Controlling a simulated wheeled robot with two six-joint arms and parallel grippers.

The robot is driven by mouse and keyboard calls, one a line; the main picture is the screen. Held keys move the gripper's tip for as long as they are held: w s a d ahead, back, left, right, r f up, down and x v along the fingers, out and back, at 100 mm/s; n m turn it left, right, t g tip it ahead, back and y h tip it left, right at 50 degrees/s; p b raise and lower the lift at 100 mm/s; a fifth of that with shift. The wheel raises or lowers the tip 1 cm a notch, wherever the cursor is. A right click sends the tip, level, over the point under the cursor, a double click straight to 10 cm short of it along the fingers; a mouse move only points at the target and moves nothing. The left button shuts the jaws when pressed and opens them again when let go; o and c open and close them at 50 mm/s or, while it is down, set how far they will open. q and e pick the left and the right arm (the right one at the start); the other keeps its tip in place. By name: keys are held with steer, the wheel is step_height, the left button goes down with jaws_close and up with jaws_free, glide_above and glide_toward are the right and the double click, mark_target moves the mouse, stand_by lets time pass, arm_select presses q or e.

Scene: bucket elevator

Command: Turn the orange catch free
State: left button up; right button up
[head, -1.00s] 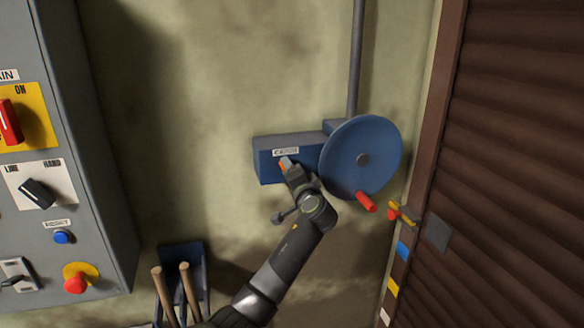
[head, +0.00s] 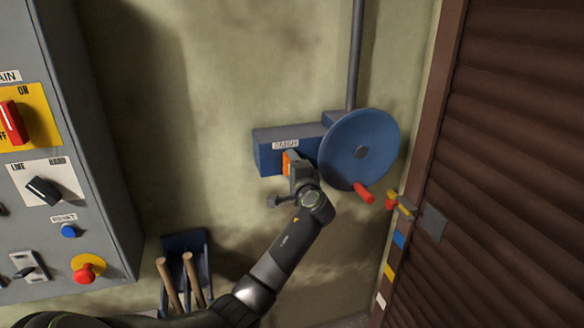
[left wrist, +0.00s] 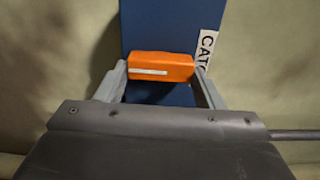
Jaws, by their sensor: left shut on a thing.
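The orange catch (head: 287,163) sits on the front of a blue box (head: 268,153) with a "CATCH" label, on the wall. My left gripper (head: 293,160) is at the catch and partly hides it in the head view. In the left wrist view the orange catch (left wrist: 160,67) lies between the two grey fingers of my left gripper (left wrist: 160,75), which are shut on its ends. My right gripper is not in view.
A blue disc wheel (head: 375,140) with a red handle (head: 364,193) is right of the box. A grey control panel (head: 90,130) stands left. Wooden handles (head: 190,280) rise from a blue holder below. A brown slatted shutter (head: 510,150) is at right.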

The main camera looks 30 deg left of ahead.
arm_select(q)
steer(key=o, duration=1)
steer(key=shift+d, duration=0.1)
steer(key=shift+b+v, duration=2.3)
steer(key=shift+v, duration=6.35)
